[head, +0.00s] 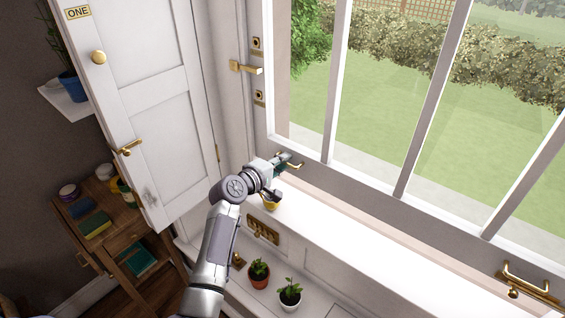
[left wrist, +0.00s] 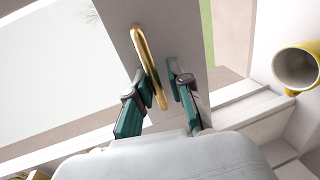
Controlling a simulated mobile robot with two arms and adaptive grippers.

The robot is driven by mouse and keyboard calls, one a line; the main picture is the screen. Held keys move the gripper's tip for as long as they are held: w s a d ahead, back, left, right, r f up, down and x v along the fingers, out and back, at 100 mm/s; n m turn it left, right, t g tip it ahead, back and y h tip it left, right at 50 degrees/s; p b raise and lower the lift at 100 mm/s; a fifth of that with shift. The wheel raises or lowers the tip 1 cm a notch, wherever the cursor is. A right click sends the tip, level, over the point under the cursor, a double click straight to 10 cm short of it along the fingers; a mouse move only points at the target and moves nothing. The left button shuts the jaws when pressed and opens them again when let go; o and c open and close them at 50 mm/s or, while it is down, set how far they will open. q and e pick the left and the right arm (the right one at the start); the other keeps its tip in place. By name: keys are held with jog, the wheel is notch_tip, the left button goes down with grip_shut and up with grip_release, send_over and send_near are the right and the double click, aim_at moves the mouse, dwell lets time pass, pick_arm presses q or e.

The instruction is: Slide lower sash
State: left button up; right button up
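The lower sash (head: 440,231) is a white window frame with upright bars, and its bottom rail is low, by the white sill. A brass loop handle (head: 299,165) is on the left part of this rail; it also shows in the left wrist view (left wrist: 142,45). A second brass handle (head: 528,285) is at the far right end. My left gripper (head: 289,161) is at the left handle. In the left wrist view its green-padded fingers (left wrist: 155,82) are apart, with the handle's lower end between them. A gap shows beside the handle. My right gripper is out of view.
A yellow pot (head: 270,204) stands close below my left gripper. Potted plants (head: 259,273) are on the lower ledge. A white door (head: 150,90) and a wooden side table (head: 105,215) are at left. The sill (head: 400,250) to the right looks clear.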

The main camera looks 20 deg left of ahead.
pick_arm(q)
jog(key=shift+s, duration=0.1)
jog(key=v, duration=1.2)
